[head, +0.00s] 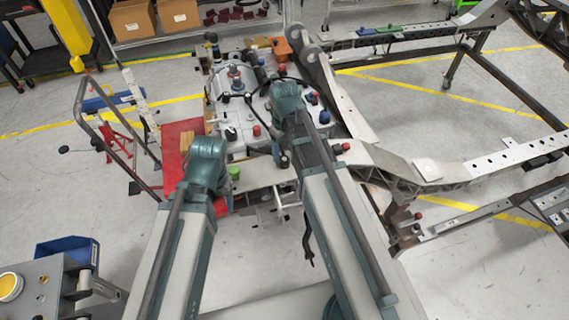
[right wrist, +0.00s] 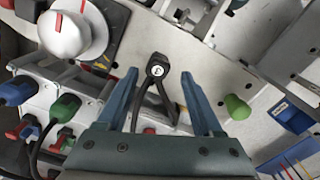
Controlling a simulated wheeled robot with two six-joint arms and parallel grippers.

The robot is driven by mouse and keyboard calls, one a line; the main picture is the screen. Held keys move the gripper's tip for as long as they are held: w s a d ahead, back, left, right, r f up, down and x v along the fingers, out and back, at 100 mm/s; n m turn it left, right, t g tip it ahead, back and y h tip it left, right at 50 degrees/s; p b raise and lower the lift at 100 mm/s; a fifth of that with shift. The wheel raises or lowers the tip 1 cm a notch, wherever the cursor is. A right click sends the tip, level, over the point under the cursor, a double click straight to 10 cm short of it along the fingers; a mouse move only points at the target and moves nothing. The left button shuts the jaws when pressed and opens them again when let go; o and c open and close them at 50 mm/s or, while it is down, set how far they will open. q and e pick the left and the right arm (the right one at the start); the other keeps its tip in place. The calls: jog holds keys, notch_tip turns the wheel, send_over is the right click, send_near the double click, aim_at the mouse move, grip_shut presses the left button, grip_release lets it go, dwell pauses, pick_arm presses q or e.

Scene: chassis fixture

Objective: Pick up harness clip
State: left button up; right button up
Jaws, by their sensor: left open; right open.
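A black clip-like piece with a round head and a white disc, which looks like the harness clip (right wrist: 157,72), shows in the right wrist view on the pale fixture plate. Two dark strands run from its head down toward the palm. My right gripper (right wrist: 165,97) is open, its blue fingers apart on either side of the piece and not closed on it. In the head view my right gripper (head: 285,97) is over the fixture and its wrist hides the spot below. My left gripper (head: 205,150) is open at the fixture's left edge beside the red panel; its fingers are mostly hidden.
The fixture carries a white knob (right wrist: 66,35), a green peg (right wrist: 237,107), and blue, green and red connectors crowded at the left. A chassis rail (head: 400,165) runs right of my right arm. A red panel (head: 175,150) and handrail (head: 85,115) stand left.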

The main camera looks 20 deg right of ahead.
aim_at(285, 159)
jog(key=f+b, duration=0.4)
jog(key=f, duration=0.1)
jog(key=shift+w+d+b, duration=0.1)
jog(key=shift+w+b, duration=0.1)
jog(key=shift+b, duration=0.15)
grip_shut()
